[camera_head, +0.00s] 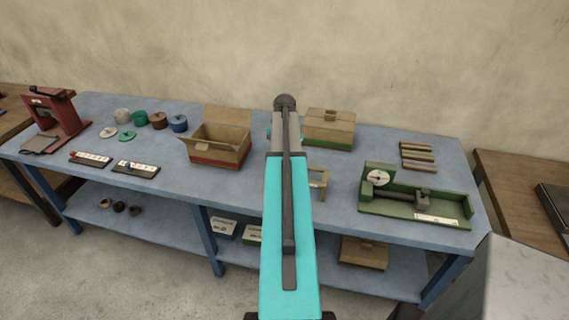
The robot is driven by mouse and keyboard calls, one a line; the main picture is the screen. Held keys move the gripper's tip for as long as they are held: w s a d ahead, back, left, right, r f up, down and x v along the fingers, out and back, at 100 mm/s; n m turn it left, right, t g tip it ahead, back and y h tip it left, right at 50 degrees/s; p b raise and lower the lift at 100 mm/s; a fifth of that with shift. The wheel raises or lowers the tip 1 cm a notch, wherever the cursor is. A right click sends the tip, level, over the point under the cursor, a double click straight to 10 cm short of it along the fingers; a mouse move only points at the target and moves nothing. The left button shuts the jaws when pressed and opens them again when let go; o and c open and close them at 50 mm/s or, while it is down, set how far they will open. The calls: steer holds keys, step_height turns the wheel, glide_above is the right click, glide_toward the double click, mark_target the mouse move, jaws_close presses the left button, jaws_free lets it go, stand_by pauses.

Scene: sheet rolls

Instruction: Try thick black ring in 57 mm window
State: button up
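Small dark rings or rolls sit on the lower shelf at the left: a left one (104,203), a middle one (119,206) and a right one (135,211). They are too small to tell which is the thick black ring. A small wooden frame (319,170) with a pale label stands on the blue bench, partly hidden behind my teal arm. It looks like a window gauge, but its size marking cannot be read. My gripper does not show; my raised arm covers the middle of the picture.
On the blue bench (235,180) are an open cardboard box (211,158), a closed box (327,129), a green gauge fixture (415,205), a red press (55,118), coloured rolls (158,121) and labelled strips (135,169). The bench front centre is clear.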

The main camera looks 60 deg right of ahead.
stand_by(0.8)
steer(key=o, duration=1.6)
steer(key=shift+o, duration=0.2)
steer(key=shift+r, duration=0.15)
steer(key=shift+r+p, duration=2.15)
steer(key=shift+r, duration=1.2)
